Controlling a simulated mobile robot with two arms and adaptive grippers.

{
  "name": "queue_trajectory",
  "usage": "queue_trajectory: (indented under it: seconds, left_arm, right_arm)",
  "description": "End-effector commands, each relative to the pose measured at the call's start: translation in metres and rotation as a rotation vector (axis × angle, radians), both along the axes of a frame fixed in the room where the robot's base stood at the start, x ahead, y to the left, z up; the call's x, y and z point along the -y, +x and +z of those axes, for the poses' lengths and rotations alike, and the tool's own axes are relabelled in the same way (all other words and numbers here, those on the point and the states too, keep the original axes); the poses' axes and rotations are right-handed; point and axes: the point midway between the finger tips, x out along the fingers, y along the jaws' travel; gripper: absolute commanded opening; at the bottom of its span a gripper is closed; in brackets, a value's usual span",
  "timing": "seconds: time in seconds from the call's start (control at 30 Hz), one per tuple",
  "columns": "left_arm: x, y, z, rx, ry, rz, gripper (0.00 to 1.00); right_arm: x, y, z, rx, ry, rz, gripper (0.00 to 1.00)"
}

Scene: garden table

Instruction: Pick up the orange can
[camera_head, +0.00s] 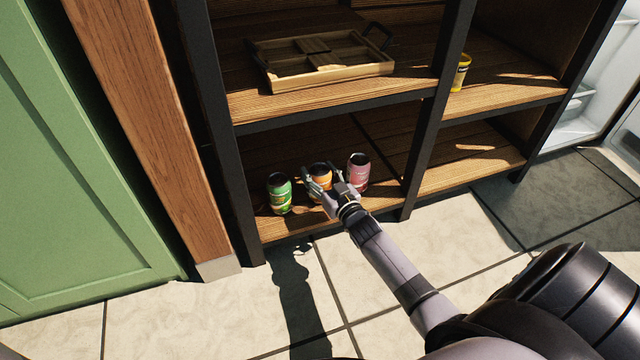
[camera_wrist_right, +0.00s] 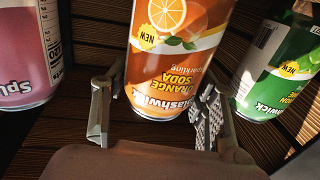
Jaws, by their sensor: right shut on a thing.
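The orange can (camera_head: 320,169) is on the lower left shelf of the rack, between a green can (camera_head: 279,192) and a pink can (camera_head: 358,171). In the right wrist view, the orange soda can (camera_wrist_right: 178,62) fills the middle, its lettering upside down. My right gripper (camera_head: 322,181) reaches in from the front and is shut on the orange can, one finger on each side. Whether the can's base touches the shelf is hard to tell. My left gripper is out of view.
The pink can (camera_wrist_right: 28,60) and the green can (camera_wrist_right: 275,70) stand close on either side. A wooden tray (camera_head: 370,71) lies on the shelf above, and a yellow cup (camera_head: 461,73) stands on the upper right shelf. Black posts frame the compartment.

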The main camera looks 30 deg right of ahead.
Motion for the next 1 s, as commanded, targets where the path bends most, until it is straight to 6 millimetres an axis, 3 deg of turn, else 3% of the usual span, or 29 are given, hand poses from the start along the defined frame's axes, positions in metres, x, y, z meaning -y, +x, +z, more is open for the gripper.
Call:
queue_trajectory:
  seconds: [0.3,0.63,0.9,1.0]
  left_arm:
    - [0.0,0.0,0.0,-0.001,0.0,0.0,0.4]
    - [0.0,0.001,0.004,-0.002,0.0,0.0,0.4]
    - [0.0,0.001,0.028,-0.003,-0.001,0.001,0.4]
    - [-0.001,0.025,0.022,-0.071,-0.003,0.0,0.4]
  right_arm:
    - [0.0,0.0,0.0,-0.001,0.0,0.0,0.12]
    - [0.0,0.0,0.006,0.003,0.0,0.001,0.12]
    - [0.0,0.0,0.038,0.004,0.0,0.001,0.12]
    - [0.0,0.0,0.056,0.005,-0.001,0.001,0.12]
